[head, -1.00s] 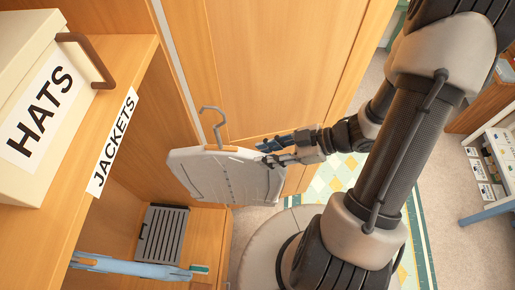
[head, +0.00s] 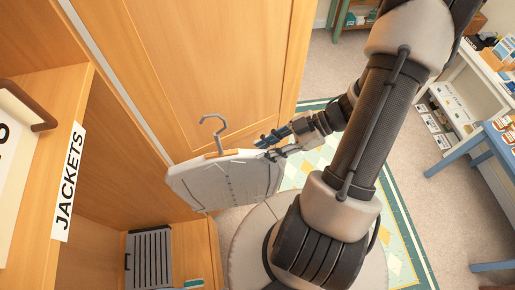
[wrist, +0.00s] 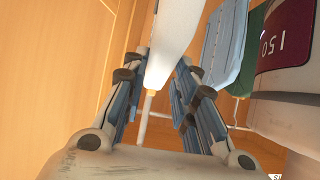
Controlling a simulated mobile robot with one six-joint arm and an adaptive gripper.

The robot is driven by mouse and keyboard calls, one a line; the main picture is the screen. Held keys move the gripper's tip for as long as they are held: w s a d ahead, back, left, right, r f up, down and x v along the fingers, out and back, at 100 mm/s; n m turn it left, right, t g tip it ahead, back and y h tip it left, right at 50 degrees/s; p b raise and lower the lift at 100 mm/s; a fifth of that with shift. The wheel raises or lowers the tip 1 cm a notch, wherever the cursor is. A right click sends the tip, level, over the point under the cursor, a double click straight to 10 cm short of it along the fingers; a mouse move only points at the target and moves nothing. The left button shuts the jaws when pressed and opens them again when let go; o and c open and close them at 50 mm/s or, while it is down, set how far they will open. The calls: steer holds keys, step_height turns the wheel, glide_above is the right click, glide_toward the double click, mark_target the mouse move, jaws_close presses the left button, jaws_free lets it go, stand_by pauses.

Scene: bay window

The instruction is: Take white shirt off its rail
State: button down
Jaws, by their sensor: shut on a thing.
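The white shirt (head: 228,182) hangs on its hanger (head: 216,130), whose grey hook stands free in the air with no rail in it. My gripper (head: 272,141) is shut on the shirt's hanger end at the upper right of the shirt. In the wrist view the shirt (wrist: 172,40) runs up from between the two fingers of my gripper (wrist: 160,90). The shirt is in front of the wooden wardrobe door, outside the compartment. The rail is not visible in the head view.
A shelf labelled JACKETS (head: 68,182) is at the left, with a slatted grey box (head: 150,257) low beside it. A blue table (head: 480,150) and white shelf unit stand at the right. Carpet and a green-bordered rug (head: 400,250) lie between. In the wrist view, a blue garment (wrist: 224,50) hangs behind.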

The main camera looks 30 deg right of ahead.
steer(key=s+d, duration=0.3)
steer(key=d, duration=0.5)
steer(key=shift+s+d, duration=0.35)
steer(key=shift+d, duration=0.05)
steer(key=shift+w, duration=0.1)
stand_by(0.4)
